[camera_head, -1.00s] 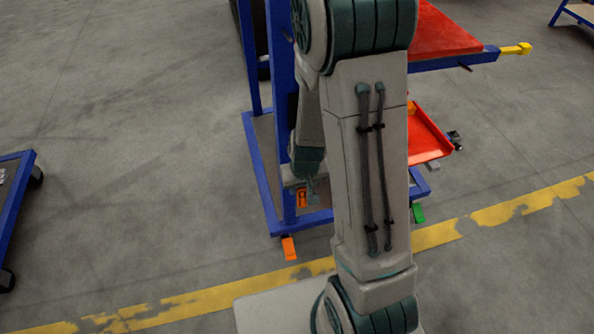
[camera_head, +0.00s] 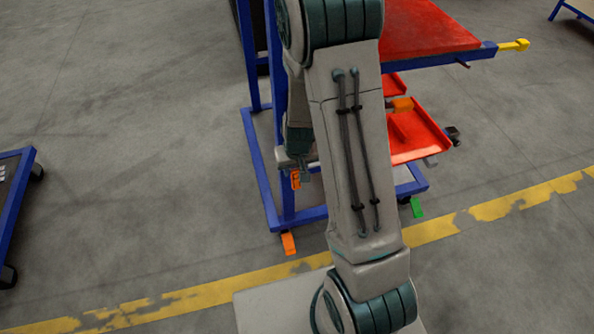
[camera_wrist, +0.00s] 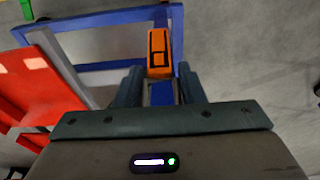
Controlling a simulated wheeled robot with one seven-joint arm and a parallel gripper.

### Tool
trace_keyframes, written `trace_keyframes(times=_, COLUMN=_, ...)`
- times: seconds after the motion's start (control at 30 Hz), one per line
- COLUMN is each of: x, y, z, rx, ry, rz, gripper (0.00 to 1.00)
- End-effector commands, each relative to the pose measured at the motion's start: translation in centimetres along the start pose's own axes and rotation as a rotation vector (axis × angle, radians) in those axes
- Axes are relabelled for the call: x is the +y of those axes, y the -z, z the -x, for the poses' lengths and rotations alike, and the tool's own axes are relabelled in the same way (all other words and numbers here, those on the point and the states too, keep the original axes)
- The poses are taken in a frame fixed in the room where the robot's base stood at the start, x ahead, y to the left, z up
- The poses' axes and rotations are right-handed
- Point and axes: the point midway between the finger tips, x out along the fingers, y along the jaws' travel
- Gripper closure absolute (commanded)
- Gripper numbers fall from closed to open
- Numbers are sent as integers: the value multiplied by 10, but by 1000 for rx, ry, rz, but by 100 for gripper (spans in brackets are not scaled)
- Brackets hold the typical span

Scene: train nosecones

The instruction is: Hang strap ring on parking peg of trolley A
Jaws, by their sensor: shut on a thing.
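My gripper (camera_head: 302,174) is in front of the near left post of a blue trolley (camera_head: 253,165), low and pointing down. It is shut on an orange strap piece (camera_head: 296,181), which hangs at the fingertips. In the wrist view my gripper (camera_wrist: 160,72) has its fingers on either side of this orange piece (camera_wrist: 159,45), which has dark markings. A blue bar of the trolley (camera_wrist: 120,17) runs behind it. I cannot make out the ring itself or any strap. I cannot pick out the parking peg or a letter on the trolley.
The trolley has a red top shelf (camera_head: 425,30), a lower red tray (camera_head: 415,130) and a yellow-tipped bar (camera_head: 513,46). Orange (camera_head: 288,243) and green (camera_head: 416,207) pedals sit near the floor. Another blue cart (camera_head: 15,205) stands left. Floor between is clear.

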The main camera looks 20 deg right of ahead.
Motion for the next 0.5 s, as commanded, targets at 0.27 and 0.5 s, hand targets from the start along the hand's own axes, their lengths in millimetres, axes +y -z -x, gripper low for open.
trace_keyframes(times=0.27, x=0, y=17, z=-4, rx=0, ry=0, rz=0, gripper=89)
trace_keyframes(times=0.5, x=0, y=31, z=-7, rx=0, ry=0, rz=-1, gripper=89)
